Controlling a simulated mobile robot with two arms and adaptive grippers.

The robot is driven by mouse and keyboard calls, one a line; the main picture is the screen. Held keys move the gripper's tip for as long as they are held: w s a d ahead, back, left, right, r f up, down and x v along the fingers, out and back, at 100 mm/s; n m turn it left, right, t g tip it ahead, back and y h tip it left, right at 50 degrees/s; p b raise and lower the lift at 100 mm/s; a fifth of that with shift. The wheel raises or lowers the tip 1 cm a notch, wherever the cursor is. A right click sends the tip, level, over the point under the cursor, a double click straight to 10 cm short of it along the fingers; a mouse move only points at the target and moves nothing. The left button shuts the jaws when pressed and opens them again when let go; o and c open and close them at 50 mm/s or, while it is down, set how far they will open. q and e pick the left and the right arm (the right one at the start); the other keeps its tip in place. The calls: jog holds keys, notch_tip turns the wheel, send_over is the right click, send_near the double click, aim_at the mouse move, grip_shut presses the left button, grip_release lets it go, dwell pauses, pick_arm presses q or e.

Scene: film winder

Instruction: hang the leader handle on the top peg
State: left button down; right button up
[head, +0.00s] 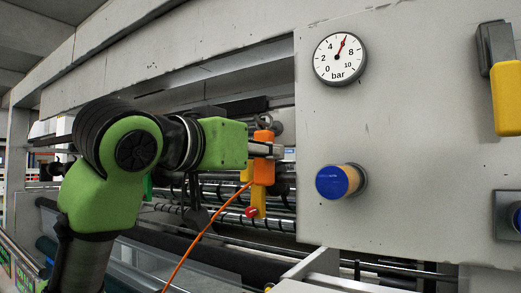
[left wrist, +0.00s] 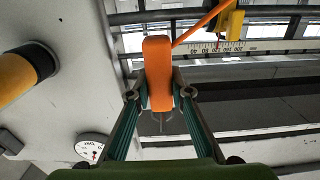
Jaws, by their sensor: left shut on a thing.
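My left gripper (head: 270,150) is shut on the orange leader handle (head: 263,171) in the head view. In the left wrist view the handle (left wrist: 158,72) sits upright between the two fingertips of my left gripper (left wrist: 160,95). An orange strap (head: 205,228) runs from the handle down and to the left in the head view; it also shows in the left wrist view (left wrist: 200,22). A thin grey prong shows below the handle in the left wrist view; I cannot tell whether it is the top peg. My right gripper is not in view.
A grey panel (head: 420,110) with a pressure gauge (head: 340,59) and a blue-capped yellow knob (head: 341,181) stands right of the gripper. A yellow pointer with a red tip (head: 252,211) is below the handle. Rollers (head: 230,218) run across behind and below.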

pick_arm(q)
jog(key=shift+f, duration=0.1)
jog(key=shift+f+b, duration=0.45)
jog(key=shift+f, duration=0.2)
dwell(0.4)
jog(key=c, duration=1.8)
grip_release()
jog(key=shift+o, duration=0.2)
jog(key=shift+r, duration=0.1)
jog(key=shift+s+a, duration=0.3)
jog(key=shift+s, duration=0.15)
jog(key=v, duration=1.1)
